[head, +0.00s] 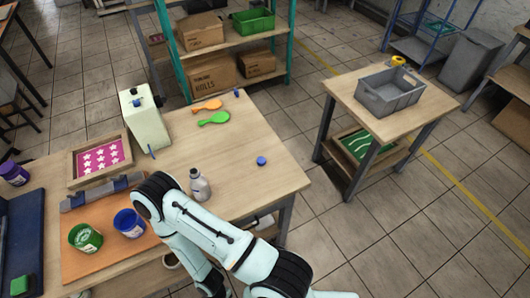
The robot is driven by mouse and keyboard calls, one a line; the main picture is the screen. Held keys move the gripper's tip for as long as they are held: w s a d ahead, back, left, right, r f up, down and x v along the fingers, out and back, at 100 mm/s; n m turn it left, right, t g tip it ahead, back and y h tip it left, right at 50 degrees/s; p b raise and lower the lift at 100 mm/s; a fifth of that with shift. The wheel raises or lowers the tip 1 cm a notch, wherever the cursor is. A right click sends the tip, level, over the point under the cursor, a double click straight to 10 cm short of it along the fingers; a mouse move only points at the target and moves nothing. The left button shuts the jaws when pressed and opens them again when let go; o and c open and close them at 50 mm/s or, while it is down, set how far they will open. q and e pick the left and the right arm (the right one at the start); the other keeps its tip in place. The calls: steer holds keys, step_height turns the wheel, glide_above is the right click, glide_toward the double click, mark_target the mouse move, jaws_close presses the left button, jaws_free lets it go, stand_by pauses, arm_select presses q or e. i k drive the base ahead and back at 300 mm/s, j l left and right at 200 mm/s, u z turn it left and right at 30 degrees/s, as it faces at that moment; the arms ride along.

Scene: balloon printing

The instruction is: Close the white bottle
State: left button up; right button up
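The white bottle (201,188) stands upright on the wooden table (240,180), just right of my arm's elbow. Its narrow neck shows a greyish top, and no blue cap is visible on it. One of my arms comes in from the bottom right and bends in front of the table. Neither gripper can be made out in the head view.
A green pot (86,238) and a blue pot (129,223) stand on an orange board at left. A framed pink star print (101,159) and a pale machine (145,120) are behind. Table space around the cap is clear.

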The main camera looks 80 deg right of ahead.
mark_target(198, 183)
steer(key=k+l, duration=0.45)
steer(key=k+l+u, duration=0.15)
steer(key=k+l, duration=0.25)
steer(key=k, duration=0.2)
steer(key=k+l, duration=0.35)
steer(key=k, duration=0.2)
